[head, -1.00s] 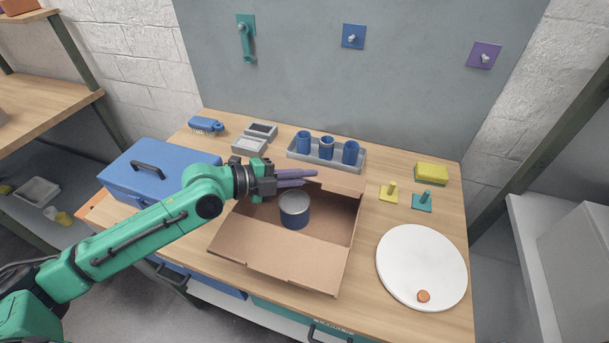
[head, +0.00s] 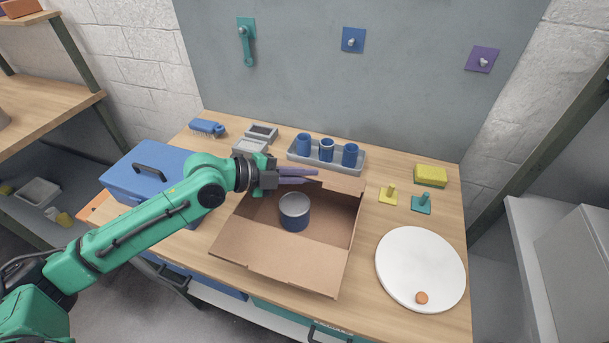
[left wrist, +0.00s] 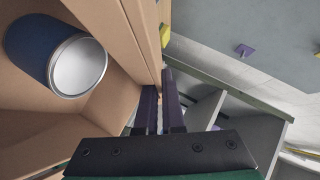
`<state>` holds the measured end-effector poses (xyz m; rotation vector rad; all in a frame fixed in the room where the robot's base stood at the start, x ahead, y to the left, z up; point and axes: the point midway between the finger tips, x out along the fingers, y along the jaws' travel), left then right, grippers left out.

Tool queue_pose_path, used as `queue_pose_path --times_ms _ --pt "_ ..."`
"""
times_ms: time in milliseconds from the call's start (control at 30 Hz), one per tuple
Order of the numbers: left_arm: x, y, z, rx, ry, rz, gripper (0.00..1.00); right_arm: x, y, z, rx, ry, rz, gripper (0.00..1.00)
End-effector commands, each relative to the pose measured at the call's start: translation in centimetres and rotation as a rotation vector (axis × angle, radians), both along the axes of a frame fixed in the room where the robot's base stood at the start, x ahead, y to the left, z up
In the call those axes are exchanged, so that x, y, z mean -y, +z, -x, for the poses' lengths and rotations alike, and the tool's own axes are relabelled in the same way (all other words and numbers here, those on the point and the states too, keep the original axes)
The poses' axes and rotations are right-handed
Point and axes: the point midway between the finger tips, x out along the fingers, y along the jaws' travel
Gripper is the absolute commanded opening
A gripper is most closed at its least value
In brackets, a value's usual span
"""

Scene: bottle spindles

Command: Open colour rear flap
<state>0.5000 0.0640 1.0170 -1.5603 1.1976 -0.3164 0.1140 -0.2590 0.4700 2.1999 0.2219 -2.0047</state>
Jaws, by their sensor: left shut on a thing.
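The open cardboard box (head: 285,263) stands on the bench with a blue can with a grey lid (head: 294,213) upright inside. Its rear flap (head: 343,184) runs along the far edge; its left part is hidden behind my fingers. My left gripper (head: 311,177) is at this flap, with its purple fingers pointing right. In the left wrist view the two fingers (left wrist: 159,93) lie on either side of the cardboard edge and are shut on it. The can (left wrist: 80,66) also shows there. My right gripper is not in view.
A grey tray with blue cups (head: 327,155) stands close behind the rear flap. A blue toolbox (head: 150,168) is left of the box. A white disc (head: 420,265), yellow and teal pegs (head: 388,194) and a yellow sponge (head: 430,176) are on the right.

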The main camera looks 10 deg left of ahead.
Motion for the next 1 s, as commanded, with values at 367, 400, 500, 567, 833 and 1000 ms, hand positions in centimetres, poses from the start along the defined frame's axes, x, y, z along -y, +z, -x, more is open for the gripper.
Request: queue_pose_path --times_ms 367,400,500,567,833,1000 --pt "0.4 2.3 -1.5 -0.272 -0.001 -0.051 0.0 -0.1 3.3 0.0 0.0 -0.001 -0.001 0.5" --pt "0.4 2.4 -1.6 -0.299 -0.002 -0.057 0.0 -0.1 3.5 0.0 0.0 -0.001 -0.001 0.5" --pt "0.5 2.5 -2.0 -0.363 -0.001 -0.069 0.0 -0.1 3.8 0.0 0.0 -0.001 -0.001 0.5" --pt "0.5 2.4 -2.2 -0.383 -0.001 -0.074 0.0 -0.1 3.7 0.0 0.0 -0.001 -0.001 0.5" --pt "0.6 2.8 -2.8 -0.376 -0.001 -0.072 0.0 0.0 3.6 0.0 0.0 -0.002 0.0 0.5" --pt "0.6 2.9 -3.0 -0.375 0.001 -0.071 0.0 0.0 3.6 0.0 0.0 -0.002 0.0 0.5"
